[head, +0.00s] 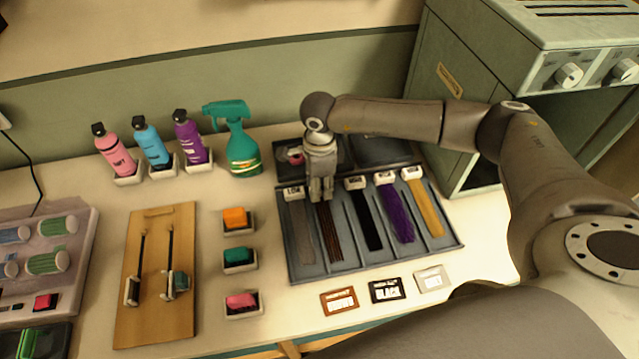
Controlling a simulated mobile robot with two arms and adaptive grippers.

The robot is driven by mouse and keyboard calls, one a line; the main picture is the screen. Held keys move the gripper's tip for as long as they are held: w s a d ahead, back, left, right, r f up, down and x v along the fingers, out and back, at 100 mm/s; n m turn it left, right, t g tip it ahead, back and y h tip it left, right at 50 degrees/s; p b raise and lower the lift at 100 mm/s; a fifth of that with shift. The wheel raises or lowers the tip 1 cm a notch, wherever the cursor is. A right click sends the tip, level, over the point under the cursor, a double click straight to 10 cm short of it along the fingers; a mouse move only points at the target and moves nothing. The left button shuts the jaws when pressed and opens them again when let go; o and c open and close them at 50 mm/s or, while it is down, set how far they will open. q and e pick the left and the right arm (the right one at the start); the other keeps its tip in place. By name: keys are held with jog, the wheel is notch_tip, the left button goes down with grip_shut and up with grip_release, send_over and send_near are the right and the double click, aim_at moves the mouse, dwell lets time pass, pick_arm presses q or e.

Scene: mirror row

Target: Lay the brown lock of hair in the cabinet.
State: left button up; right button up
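The brown lock of hair (330,238) lies lengthwise in a slot of the dark tray (352,264), second from the left. My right gripper (321,197) points down over its upper end and hides its cap. I cannot tell whether the fingers are closed on it or only around it. The green cabinet (468,75) stands at the back right, with a dark open compartment on its front, partly hidden by my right arm. My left gripper is not in view.
Grey, black (368,228), purple (398,215) and blond (425,208) locks share the tray. Bottles (153,145) and a teal spray bottle (241,145) stand at the back left. Small label cards (387,290) lie before the tray. A wooden board (155,270) lies left.

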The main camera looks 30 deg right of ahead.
jog(key=shift+o, duration=0.8)
jog(key=shift+r, duration=0.15)
